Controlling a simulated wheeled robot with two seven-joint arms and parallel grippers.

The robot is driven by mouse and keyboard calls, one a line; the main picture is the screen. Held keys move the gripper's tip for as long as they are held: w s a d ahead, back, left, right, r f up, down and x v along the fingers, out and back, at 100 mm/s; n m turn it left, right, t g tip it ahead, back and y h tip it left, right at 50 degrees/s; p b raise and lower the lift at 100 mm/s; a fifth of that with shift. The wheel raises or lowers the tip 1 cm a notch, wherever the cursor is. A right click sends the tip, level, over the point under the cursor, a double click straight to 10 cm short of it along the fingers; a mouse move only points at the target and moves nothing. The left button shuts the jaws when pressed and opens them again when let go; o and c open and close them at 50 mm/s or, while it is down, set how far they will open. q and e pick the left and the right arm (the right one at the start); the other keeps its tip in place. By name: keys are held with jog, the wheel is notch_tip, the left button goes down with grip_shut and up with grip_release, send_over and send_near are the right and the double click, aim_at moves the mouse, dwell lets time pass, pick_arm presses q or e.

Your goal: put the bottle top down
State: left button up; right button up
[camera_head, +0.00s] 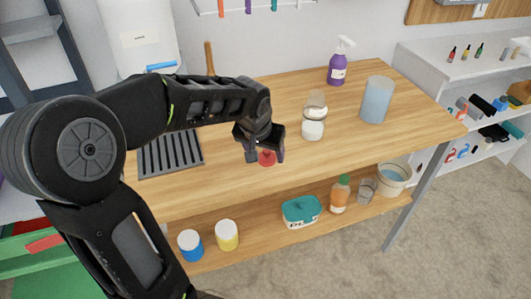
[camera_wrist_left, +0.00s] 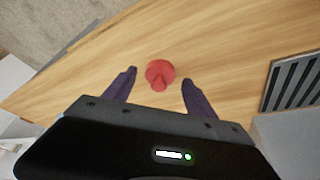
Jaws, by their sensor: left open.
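The bottle top is a small red piece (camera_head: 267,159) on the wooden table (camera_head: 360,137), near its front edge in the head view. In the left wrist view the red top (camera_wrist_left: 160,73) shows a round disc with a narrower part toward the gripper. My left gripper (camera_head: 266,158) is open just above it. In the left wrist view the two dark fingers (camera_wrist_left: 158,84) are spread on either side of the top, with a gap on both sides. No finger visibly touches it. My right gripper is not in view.
A grey slotted rack (camera_head: 171,155) lies to the left.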

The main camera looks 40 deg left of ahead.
pick_arm(q)
jog(key=v, duration=1.1)
dwell(0.5)
